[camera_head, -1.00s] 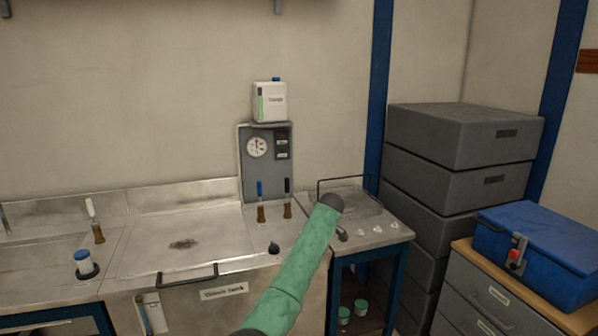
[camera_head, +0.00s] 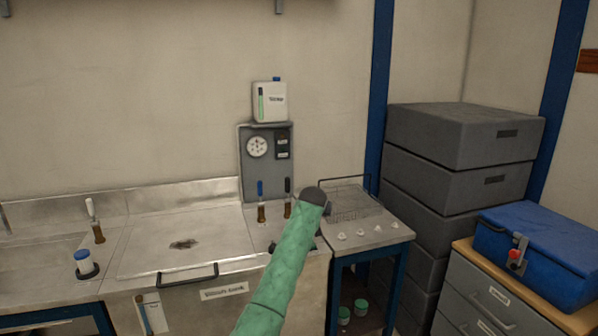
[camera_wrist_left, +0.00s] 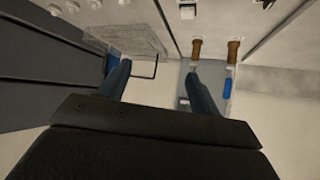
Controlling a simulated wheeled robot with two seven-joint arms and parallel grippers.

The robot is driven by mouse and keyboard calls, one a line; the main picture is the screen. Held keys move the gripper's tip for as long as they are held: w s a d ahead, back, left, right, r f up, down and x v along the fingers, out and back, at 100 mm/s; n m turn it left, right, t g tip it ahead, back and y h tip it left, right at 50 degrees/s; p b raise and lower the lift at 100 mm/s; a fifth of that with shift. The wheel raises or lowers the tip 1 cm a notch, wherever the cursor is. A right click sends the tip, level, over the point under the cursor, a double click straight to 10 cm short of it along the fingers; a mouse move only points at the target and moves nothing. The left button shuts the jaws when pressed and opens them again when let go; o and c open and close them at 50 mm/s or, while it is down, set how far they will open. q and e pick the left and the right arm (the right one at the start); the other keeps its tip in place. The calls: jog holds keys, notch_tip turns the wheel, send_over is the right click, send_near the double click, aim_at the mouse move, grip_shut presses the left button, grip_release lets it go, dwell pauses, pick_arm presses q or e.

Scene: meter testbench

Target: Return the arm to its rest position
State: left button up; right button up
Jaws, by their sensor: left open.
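My left gripper (camera_wrist_left: 157,70) shows in the left wrist view with its two dark fingers spread wide and nothing between them. Beyond the fingers, that view shows a wire basket (camera_wrist_left: 130,40) at the left and two brown-handled levers at the right, upside down. In the head view, a green-sleeved arm of mine (camera_head: 285,260) rises from the bottom middle and ends in a dark grey joint (camera_head: 313,196) in front of the bench. No gripper fingers show in the head view. My right gripper is in neither view.
The steel bench (camera_head: 150,262) has a front handle (camera_head: 188,277). A gauge panel (camera_head: 265,172) stands behind the blue-topped lever (camera_head: 261,205) and black-topped lever (camera_head: 287,200). A wire basket (camera_head: 350,200) sits right of the arm. Grey boxes (camera_head: 460,135) and a blue case (camera_head: 540,250) stand farther right.

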pick_arm(q)
jog(key=s+a+f, duration=0.4)
jog(key=s+f, duration=0.2)
jog(key=f, duration=0.6)
jog(key=s+a+f, duration=0.5)
jog(key=s+f, duration=0.2)
jog(key=f, duration=0.4)
jog(key=s+a+f, duration=0.4)
jog(key=s+f, duration=0.2)
jog(key=f, duration=0.6)
jog(key=s+a+f+g, duration=0.2)
jog(key=s+a+f, duration=0.1)
jog(key=s+f, duration=0.65)
jog(key=s+a+f+g, duration=0.2)
jog(key=s+a+f, duration=0.1)
jog(key=s+f, duration=0.65)
jog(key=s+a+f+g, duration=0.1)
jog(key=s+f, duration=0.5)
jog(key=s, duration=0.7)
jog(key=s+a+f+g, duration=0.2)
jog(key=s+f, duration=0.4)
jog(key=s, duration=0.8)
jog(key=s+a+f+g, duration=0.1)
jog(key=s+a+f, duration=0.2)
jog(key=s, duration=1.1)
jog(key=shift+f+g+y, duration=0.3)
jog(key=shift+f+y, duration=0.1)
jog(key=shift+f, duration=1.3)
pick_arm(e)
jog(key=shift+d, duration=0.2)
